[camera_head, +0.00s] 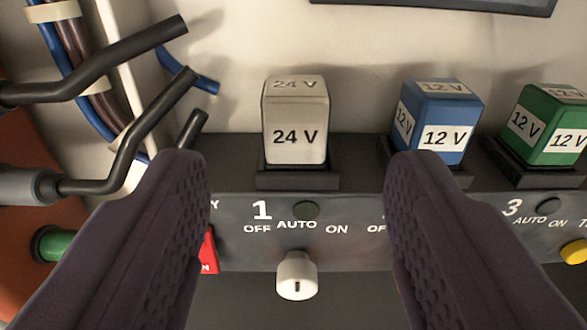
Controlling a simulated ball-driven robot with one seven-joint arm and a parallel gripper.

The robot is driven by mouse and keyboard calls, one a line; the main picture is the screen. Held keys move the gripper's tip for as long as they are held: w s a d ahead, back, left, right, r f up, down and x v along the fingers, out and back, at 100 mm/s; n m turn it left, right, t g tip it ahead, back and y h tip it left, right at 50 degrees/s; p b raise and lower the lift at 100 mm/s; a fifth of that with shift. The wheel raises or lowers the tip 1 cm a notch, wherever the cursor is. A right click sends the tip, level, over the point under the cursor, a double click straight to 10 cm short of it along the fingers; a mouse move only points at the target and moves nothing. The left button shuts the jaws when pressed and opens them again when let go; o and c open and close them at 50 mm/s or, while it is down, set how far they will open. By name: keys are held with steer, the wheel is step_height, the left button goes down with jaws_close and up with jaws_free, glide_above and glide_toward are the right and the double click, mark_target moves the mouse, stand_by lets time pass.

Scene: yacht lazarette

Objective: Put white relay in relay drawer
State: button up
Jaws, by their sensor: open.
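The white relay (295,122) is a pale block marked "24 V" on its top and front. It sits upright in a black socket (297,179) above the number 1 on a dark panel. My gripper (293,165) is open, with one dark, dimpled finger at the left and one at the right. The relay stands beyond the fingers, between them in the picture, and neither finger appears to touch it. The relay drawer cannot be made out in this view.
A blue relay (438,118) and a green relay (548,125), both marked "12 V", stand to the right. A white knob (296,276) is below the white relay. Black bent rods (125,135) and cables (75,70) crowd the left.

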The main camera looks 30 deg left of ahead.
mark_target(296, 122)
steer(key=shift+a+f+b, duration=0.3)
steer(key=shift+b, duration=0.2)
steer(key=x, duration=0.2)
steer(key=p+x, duration=0.1)
steer(key=x, duration=0.1)
steer(key=r+p+x, duration=0.1)
steer(key=x, duration=0.2)
steer(key=shift+w+d, duration=0.2)
steer(key=shift+w, duration=0.05)
steer(key=shift+w+a+f, duration=0.1)
steer(key=shift+w+f, duration=0.05)
jaws_close()
